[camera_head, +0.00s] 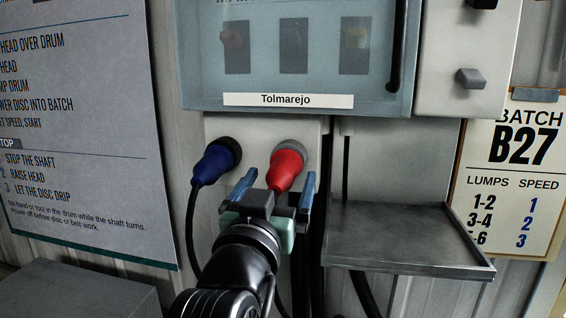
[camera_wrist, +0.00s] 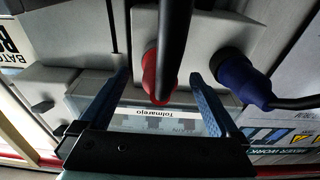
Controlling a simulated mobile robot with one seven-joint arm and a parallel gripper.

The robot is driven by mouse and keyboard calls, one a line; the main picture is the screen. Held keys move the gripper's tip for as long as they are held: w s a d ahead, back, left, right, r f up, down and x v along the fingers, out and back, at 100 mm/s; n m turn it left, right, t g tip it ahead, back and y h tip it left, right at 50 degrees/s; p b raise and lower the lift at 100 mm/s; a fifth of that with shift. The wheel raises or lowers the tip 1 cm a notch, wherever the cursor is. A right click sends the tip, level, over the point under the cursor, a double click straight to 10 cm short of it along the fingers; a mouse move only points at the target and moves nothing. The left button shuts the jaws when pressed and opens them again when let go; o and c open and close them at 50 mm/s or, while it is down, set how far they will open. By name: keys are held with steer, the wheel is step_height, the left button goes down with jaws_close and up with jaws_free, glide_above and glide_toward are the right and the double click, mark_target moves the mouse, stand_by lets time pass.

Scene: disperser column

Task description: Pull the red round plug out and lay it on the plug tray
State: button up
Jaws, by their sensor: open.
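The red round plug (camera_head: 285,165) sits in a grey socket on the column's front panel, with a dark cable running down from it. In the wrist view the red plug (camera_wrist: 154,78) lies between the finger lines, its cable crossing in front. My gripper (camera_head: 281,187) is open, its two blue fingers on either side of the red plug's lower end; I cannot tell whether they touch it. The fingers also show in the wrist view (camera_wrist: 163,82), with gaps beside the plug. The plug tray (camera_head: 400,236), a grey metal shelf to the right of the sockets, is empty.
A blue plug (camera_head: 217,162) sits in the socket just left of the red one, its cable hanging down. Above is a window box labelled Tolmarejo (camera_head: 288,100). A grey knob (camera_head: 471,78) and a batch B27 board (camera_head: 515,160) are at right. An instruction poster (camera_head: 80,130) hangs left.

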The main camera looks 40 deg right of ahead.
steer(key=shift+w+d, duration=0.35)
steer(key=shift+d, duration=0.05)
steer(key=shift+r, duration=0.1)
stand_by(1.2)
jaws_close()
stand_by(0.3)
steer(key=shift+s+a+b, duration=0.1)
steer(key=shift+a+b, duration=0.05)
steer(key=shift+b, duration=0.15)
steer(key=shift+b+v, duration=0.9)
steer(key=shift+v, duration=1.95)
